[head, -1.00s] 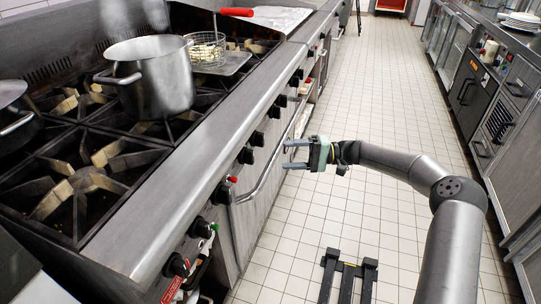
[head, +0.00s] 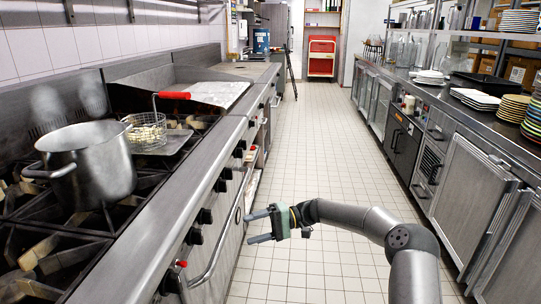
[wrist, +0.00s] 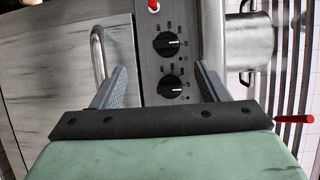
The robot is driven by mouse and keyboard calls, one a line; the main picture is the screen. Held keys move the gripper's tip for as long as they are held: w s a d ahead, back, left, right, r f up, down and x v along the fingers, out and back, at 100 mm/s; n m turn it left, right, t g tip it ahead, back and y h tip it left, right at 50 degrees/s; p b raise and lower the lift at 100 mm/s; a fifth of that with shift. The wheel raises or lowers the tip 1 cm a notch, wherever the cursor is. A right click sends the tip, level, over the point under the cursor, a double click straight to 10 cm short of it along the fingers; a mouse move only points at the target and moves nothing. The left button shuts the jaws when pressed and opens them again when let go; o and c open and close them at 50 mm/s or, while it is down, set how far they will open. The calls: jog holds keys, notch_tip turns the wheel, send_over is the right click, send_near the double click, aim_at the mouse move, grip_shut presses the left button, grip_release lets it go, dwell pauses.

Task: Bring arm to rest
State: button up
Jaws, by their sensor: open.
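My gripper (head: 262,226) is in front of the stove in the head view, at about the height of the oven handle, with its fingers pointing left at the stove front. The jaws are apart and nothing is between them. In the wrist view the two fingers (wrist: 158,90) frame the stove's front panel with two black knobs (wrist: 168,66) and a curved metal handle (wrist: 98,58) near the left finger. I cannot tell whether a finger touches the handle. My arm reaches in from the lower right over the aisle.
The stove (head: 165,225) lines the left side, with a steel pot (head: 90,165) and a wire basket (head: 147,131) with a red handle (head: 172,95) on top. A counter (head: 440,125) with plates (head: 510,106) lines the right. The tiled aisle floor (head: 310,150) is clear ahead.

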jog(key=s+r+h+p, duration=0.55)
jog(key=s+h, duration=0.25)
jog(key=s, duration=0.5)
jog(key=s+d+r+m+t+h+p, duration=0.1)
jog(key=s+d+r+t+h+p, duration=0.1)
jog(key=s+d, duration=0.4)
jog(key=s+d+r+m+t+h+p, duration=0.1)
jog(key=s+d+r+t+h+p, duration=0.1)
jog(key=s+d+r, duration=0.4)
jog(key=s+d+r+m+t+h+p, duration=0.1)
jog(key=s+d+r+t+h+p, duration=0.1)
jog(key=s+d, duration=0.6)
jog(key=s+r+h+p, duration=0.1)
jog(key=s+r+p, duration=0.1)
jog(key=s+p, duration=0.1)
jog(key=shift+s+r+h, duration=0.4)
